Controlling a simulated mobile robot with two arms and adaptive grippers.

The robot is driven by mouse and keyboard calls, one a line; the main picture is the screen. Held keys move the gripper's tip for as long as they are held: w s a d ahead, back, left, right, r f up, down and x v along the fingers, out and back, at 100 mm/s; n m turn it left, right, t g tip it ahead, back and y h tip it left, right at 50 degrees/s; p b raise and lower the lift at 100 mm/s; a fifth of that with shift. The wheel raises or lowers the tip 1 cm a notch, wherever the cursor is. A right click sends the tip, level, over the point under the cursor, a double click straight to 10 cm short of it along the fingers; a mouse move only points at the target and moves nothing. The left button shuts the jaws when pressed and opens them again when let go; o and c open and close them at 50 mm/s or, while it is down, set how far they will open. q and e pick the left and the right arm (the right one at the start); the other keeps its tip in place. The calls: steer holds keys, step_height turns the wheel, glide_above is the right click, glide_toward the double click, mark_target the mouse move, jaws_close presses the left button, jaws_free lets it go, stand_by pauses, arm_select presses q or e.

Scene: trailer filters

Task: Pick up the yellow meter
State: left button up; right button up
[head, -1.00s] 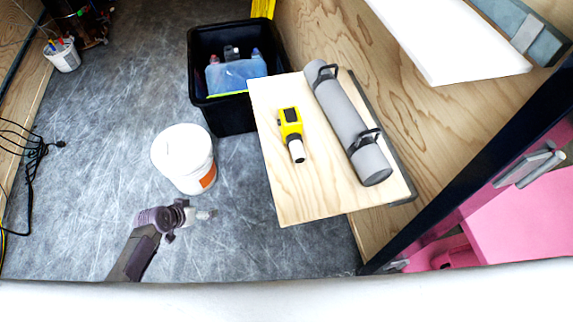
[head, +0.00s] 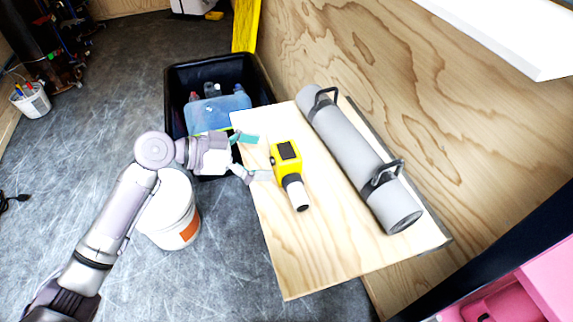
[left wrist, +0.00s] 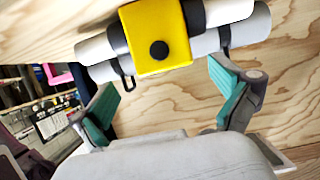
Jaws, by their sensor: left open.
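The yellow meter (head: 286,160), with a dark screen and a black and white nozzle end, lies on the light wooden shelf (head: 285,255). My left gripper (head: 262,156) is open at the shelf's left edge, with its teal-padded fingertips just left of the meter. In the left wrist view the meter (left wrist: 157,35) shows its yellow face with a black round knob, ahead of the open fingers (left wrist: 170,98). I cannot tell whether a fingertip touches it. My right gripper is not in view.
A grey rolled mat (head: 355,155) with black straps lies right of the meter, near the wooden wall. A black crate (head: 180,80) with bottles and a white bucket (head: 170,215) stand on the floor left of the shelf. The shelf's front part is clear.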

mark_target(276, 154)
arm_select(q)
steer(key=shift+w+r+x, duration=0.1)
steer(key=shift+r+x, duration=0.05)
steer(key=shift+x, duration=1.4)
steer(key=shift+w+r+x, duration=0.1)
steer(key=shift+w+x, duration=0.05)
steer(key=shift+x, duration=1.45)
steer(key=shift+c, duration=0.2)
steer(key=shift+r, duration=0.1)
steer(key=c, duration=1.3)
